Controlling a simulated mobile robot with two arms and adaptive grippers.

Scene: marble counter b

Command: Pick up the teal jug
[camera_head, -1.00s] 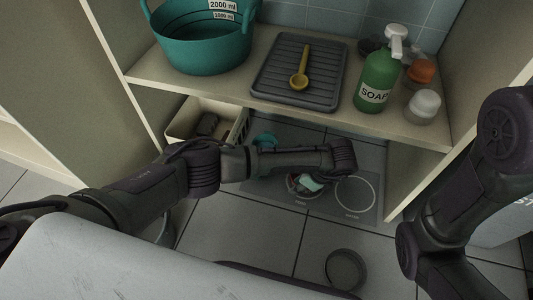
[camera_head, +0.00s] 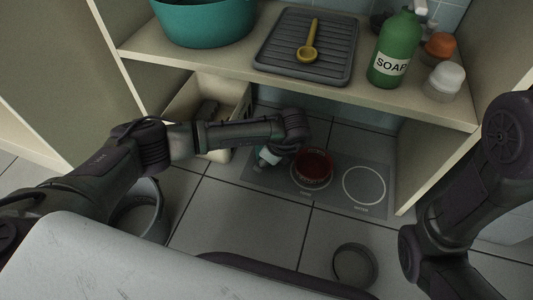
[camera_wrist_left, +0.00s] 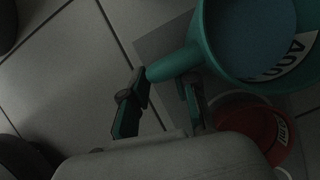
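The teal jug (camera_wrist_left: 215,50) shows at the top right of the left wrist view, with a dark inside and a white label with black print. Its handle (camera_wrist_left: 175,66) points left toward my left gripper (camera_wrist_left: 163,82). The two fingers are apart, one near each side of the handle's end; I cannot tell whether they touch it. In the head view my left gripper (camera_head: 268,158) is low under the shelf, beside the red pot, and the arm hides the jug. My right arm is at the right edge, its gripper out of view.
A red pot (camera_head: 312,168) stands on the grey hob plate (camera_head: 338,200), right of my left gripper. A cream bin (camera_head: 190,98) is behind my left arm. The shelf above holds a large teal tub (camera_head: 205,25), a grey tray (camera_head: 275,62) and a green soap bottle (camera_head: 392,50).

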